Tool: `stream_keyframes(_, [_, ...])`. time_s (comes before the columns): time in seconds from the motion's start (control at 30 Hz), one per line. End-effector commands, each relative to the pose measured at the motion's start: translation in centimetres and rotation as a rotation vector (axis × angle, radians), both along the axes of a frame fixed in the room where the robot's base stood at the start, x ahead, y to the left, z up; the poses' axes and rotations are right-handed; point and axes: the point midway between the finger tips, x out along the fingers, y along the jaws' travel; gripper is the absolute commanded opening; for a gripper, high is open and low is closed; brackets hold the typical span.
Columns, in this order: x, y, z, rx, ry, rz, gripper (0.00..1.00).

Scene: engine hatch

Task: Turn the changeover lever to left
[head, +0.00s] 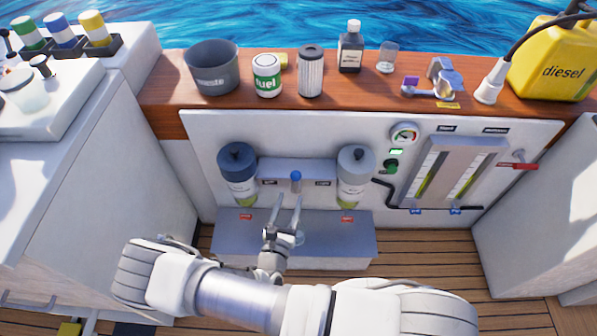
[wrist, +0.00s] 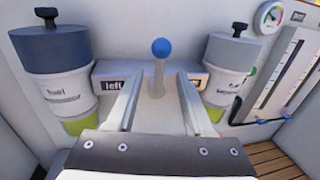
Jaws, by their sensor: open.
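The changeover lever (head: 295,177) has a blue ball knob and stands upright between two fuel filters on the white panel. It also shows in the wrist view (wrist: 161,50), with its grey stem between my fingers. The bracket (wrist: 190,72) behind it carries a "left" label (wrist: 115,86) on the left; the label on the right is mostly hidden by a finger. My gripper (head: 288,205) is open and empty in front of the lever, its fingers pointing towards it, one on each side. Whether a finger touches the stem I cannot tell.
The left filter (head: 238,175) has a dark blue top, the right filter (head: 356,176) a grey one. A grey tray (head: 340,250) lies below them. Gauge (head: 404,134) and sight tubes are at right. Several items, including a waste bucket (head: 212,68), stand on the wooden ledge above.

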Motion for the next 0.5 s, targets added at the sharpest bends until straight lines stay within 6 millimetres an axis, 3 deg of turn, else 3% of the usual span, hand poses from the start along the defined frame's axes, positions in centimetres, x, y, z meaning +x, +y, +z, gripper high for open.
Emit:
stream_keyframes(0.3, [6.8, -1.7, -0.2, 0.001, -0.001, -0.003, 0.52])
stream_keyframes(0.5, [9.8, -2.4, -0.2, 0.001, 0.0, -0.003, 0.52])
